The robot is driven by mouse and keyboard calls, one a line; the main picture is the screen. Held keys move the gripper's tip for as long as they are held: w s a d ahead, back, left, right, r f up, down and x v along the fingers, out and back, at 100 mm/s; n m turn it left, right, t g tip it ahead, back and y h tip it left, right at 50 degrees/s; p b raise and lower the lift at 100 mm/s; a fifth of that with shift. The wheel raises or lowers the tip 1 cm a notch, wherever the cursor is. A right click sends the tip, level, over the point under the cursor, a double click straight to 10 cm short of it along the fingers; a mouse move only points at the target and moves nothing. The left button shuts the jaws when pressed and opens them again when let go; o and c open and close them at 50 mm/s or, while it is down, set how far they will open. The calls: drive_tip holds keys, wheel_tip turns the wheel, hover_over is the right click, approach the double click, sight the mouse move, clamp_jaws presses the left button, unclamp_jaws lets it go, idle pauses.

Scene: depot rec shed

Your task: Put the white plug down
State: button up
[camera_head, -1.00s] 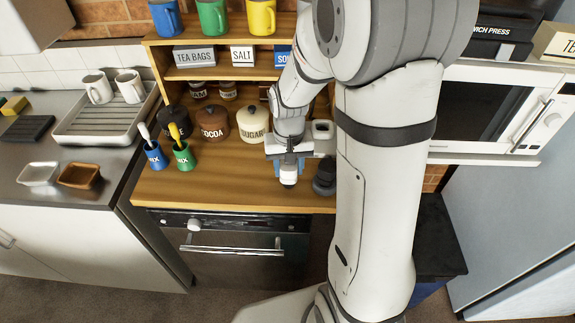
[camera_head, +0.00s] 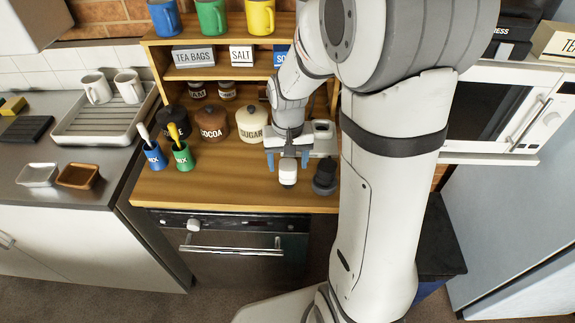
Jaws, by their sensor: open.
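The white plug (camera_head: 288,172) stands upright on the wooden worktop, near its front edge. My gripper (camera_head: 289,162) is directly above and around it, with its blue-grey fingers spread apart on either side. The jaws are open, and the plug's top is partly hidden between them. A black plug-like piece (camera_head: 324,178) stands just to the right of the white plug, close to my arm.
Blue (camera_head: 154,156) and green (camera_head: 182,157) cups with utensils stand left on the worktop. Cocoa (camera_head: 211,123) and sugar (camera_head: 251,124) jars stand behind. The worktop between the cups and the plug is clear. A microwave (camera_head: 490,110) is at right.

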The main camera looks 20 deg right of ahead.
wheel_tip(320, 180, up, 9)
drive_tip(key=s+r+n+t, duration=0.1)
drive_tip(key=s+r+t, duration=0.2)
drive_tip(key=s, duration=1.1)
drive_tip(key=shift+s+n, duration=0.15)
drive_tip(key=shift+n, duration=0.25)
idle(0.5)
